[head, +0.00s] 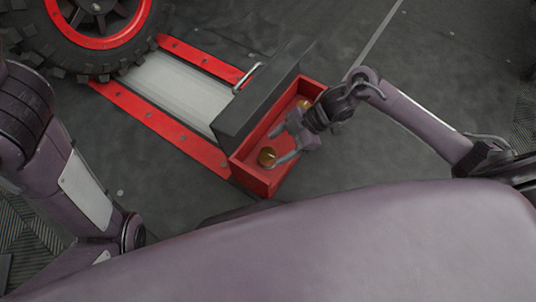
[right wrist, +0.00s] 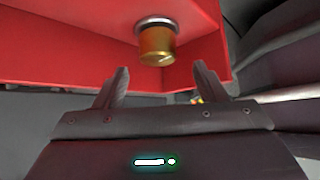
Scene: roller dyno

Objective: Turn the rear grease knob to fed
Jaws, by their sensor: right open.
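A red box (head: 237,168) with a raised dark lid (head: 262,98) holds two brass knobs. One knob (head: 267,156) is at the near end; the other knob (head: 304,104) is at the far end, partly hidden by my right arm. I cannot tell from any label which is the rear one. My right gripper (head: 273,147) is open over the box beside the near knob. In the right wrist view a brass knob (right wrist: 157,46) on a silver collar lies ahead of the open fingers (right wrist: 160,78), between their lines, with nothing gripped. My left gripper is out of view.
A red-edged roller frame with a pale plate (head: 172,88) adjoins the box on the left. A knobbly tyre on a red rim (head: 80,40) stands at its far end. The lid has a metal handle (head: 247,77). Grey floor right of the box is clear.

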